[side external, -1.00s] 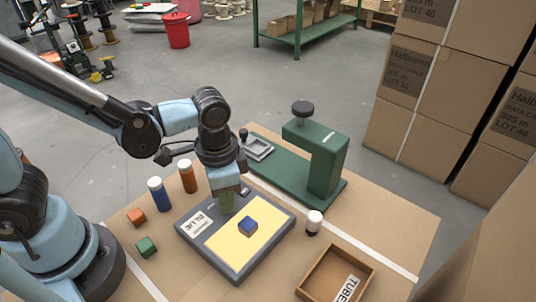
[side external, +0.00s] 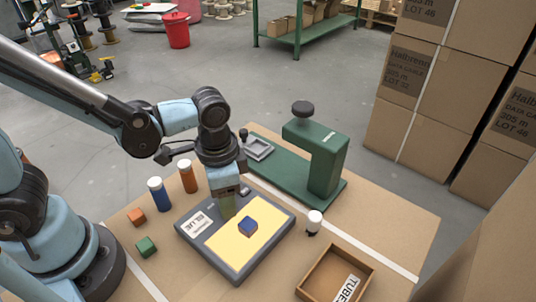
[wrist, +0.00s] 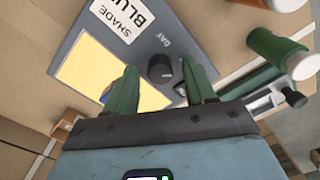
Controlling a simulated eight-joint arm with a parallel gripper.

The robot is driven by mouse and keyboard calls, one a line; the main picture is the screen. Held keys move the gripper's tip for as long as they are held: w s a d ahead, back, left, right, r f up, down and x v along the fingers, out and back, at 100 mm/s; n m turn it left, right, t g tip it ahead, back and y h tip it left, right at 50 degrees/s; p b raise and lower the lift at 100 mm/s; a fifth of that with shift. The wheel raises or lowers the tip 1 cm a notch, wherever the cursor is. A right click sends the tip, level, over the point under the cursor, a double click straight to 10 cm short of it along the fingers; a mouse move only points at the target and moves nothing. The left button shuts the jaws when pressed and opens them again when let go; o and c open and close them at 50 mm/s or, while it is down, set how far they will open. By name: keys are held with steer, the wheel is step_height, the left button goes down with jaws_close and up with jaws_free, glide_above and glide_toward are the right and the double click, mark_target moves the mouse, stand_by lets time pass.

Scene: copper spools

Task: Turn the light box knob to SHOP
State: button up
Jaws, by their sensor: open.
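The light box (side external: 238,275) is a flat grey box with a lit yellow panel and a white label (wrist: 120,18) reading SHADE and BLU, cut off by the picture's edge. Its dark round knob (wrist: 160,68) shows in the wrist view, with the word DAY beside it; I cannot read SHOP. My gripper (side external: 229,208) is over the far side of the box, pointing down. In the wrist view its green fingers (wrist: 160,84) are open, one on each side of the knob; I cannot tell if they touch it.
A blue bottle (side external: 159,195) and an orange bottle (side external: 187,177) stand behind left. Orange (side external: 137,217) and green (side external: 147,246) cubes lie left.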

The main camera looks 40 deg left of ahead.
step_height(320, 180, up, 12)
stand_by(0.8)
steer(key=shift+s+d, duration=0.1)
steer(key=w+a+f+n+t, duration=0.2)
steer(key=a+n+t, duration=0.4)
steer(key=a, duration=0.5)
steer(key=shift+w+t, duration=0.2)
steer(key=shift+t, duration=0.2)
steer(key=shift+a, duration=0.1)
